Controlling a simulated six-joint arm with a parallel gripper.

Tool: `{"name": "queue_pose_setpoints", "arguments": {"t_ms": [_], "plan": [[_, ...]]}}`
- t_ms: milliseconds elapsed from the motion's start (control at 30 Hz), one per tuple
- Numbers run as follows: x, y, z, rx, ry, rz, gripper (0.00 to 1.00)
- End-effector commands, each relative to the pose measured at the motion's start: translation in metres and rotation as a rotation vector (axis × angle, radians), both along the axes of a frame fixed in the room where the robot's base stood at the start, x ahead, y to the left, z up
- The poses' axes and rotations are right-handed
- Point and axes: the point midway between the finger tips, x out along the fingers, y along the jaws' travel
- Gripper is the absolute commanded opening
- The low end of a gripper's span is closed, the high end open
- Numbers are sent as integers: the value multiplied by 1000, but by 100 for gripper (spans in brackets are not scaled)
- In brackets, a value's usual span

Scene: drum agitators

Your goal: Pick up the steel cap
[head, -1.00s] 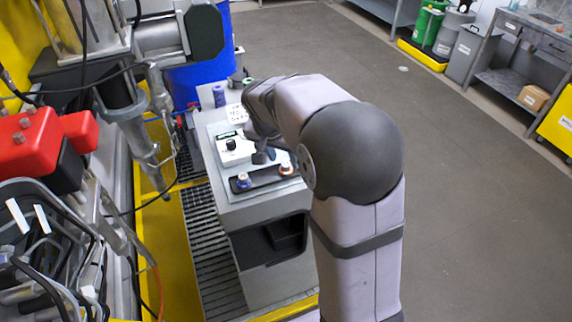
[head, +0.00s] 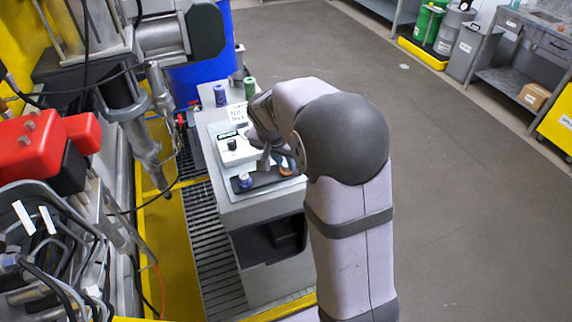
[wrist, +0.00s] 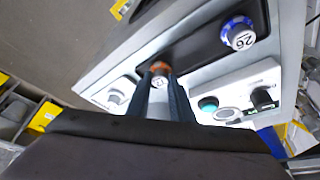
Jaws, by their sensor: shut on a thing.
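My gripper (wrist: 158,82) is shut in the wrist view, its two dark fingers pointing up the picture. A plain grey piece (wrist: 158,106) shows between the fingers; it looks like the steel cap, mostly covered by them. In the head view my gripper (head: 264,160) is small and partly hidden by my arm, above the grey bench beside the black tray. An orange-ringed piece marked 13 (wrist: 160,69) shows just past the fingertips, and in the head view (head: 286,167) it sits in the tray, right of the gripper.
A blue-ringed piece marked 26 (wrist: 238,34) sits in the black tray (wrist: 196,42). A white device with a dial (head: 232,146) stands behind the tray. Purple (head: 220,96) and green (head: 249,88) bottles stand at the bench's back. The floor right of my arm is clear.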

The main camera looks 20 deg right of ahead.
Motion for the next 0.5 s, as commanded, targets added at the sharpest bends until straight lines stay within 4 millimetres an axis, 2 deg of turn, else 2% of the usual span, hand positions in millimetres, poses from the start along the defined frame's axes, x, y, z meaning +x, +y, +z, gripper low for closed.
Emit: {"name": "queue_pose_setpoints", "arguments": {"t_ms": [167, 267, 500], "plan": [[1, 0, 9, -1, -4, 0, 0], [2, 0, 21, 0, -7, 0, 0], [2, 0, 61, 0, -8, 0, 0]]}}
